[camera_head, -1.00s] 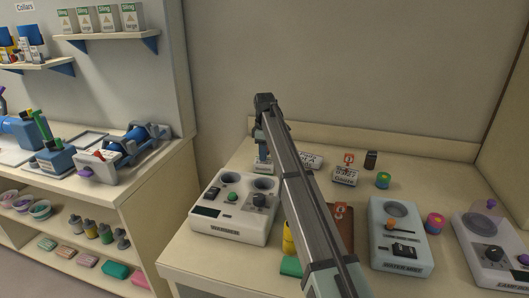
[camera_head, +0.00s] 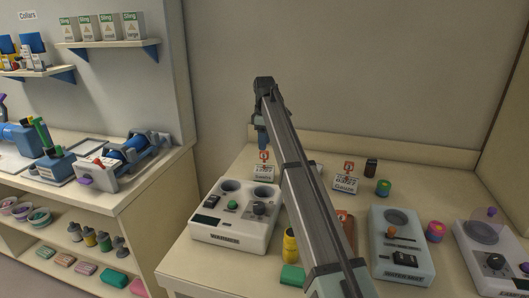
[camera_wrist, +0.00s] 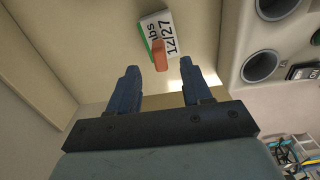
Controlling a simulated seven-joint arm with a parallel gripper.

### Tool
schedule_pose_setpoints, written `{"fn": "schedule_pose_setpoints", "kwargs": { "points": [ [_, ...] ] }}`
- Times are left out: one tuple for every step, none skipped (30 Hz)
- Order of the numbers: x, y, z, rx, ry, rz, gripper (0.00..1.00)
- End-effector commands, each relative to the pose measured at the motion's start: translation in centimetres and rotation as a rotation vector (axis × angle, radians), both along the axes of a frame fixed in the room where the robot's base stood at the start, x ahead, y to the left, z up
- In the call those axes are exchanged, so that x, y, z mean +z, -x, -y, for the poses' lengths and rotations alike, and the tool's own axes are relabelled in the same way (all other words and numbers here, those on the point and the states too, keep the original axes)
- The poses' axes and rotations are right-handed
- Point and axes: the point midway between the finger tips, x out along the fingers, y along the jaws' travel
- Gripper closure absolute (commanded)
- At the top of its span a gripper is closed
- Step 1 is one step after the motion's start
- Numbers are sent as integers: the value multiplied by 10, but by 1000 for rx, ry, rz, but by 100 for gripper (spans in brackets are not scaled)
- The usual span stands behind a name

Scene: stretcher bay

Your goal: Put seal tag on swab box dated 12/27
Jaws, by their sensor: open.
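The swab box dated 12/27 (camera_wrist: 168,28) lies ahead of my fingers in the wrist view, its label partly readable. In the head view my gripper (camera_head: 262,146) hangs just above the leftmost small white box (camera_head: 263,174), which carries a red tag (camera_head: 264,156).
A white machine with two wells (camera_head: 218,232) stands just in front of the left box. A yellow cylinder (camera_head: 290,246), a grey machine (camera_head: 388,258), a green roll (camera_head: 383,187) and a small black block (camera_head: 371,168) are farther right. The wall is close behind.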

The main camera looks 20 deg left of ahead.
Motion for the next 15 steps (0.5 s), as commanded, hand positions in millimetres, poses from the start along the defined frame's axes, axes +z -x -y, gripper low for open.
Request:
{"fn": "schedule_pose_setpoints", "kwargs": {
  "points": [
    [9,-1,0,0,0,1,51],
    [13,-1,0,0,0,1,51],
    [18,-1,0,0,0,1,51],
    [21,-1,0,0,-1,1,51],
    [25,-1,0,0,-1,1,51],
    [28,-1,0,0,0,1,51],
    [30,0,0,0,0,0,51],
    [32,0,0,0,0,0,51],
    [34,0,0,0,0,0,51],
    [35,0,0,0,0,0,51],
    [36,0,0,0,0,-1,51],
    [36,0,0,0,0,-1,51],
    [37,0,0,0,0,-1,51],
    [37,0,0,0,0,-1,51],
    [37,0,0,0,0,-1,51]
  ]
}}
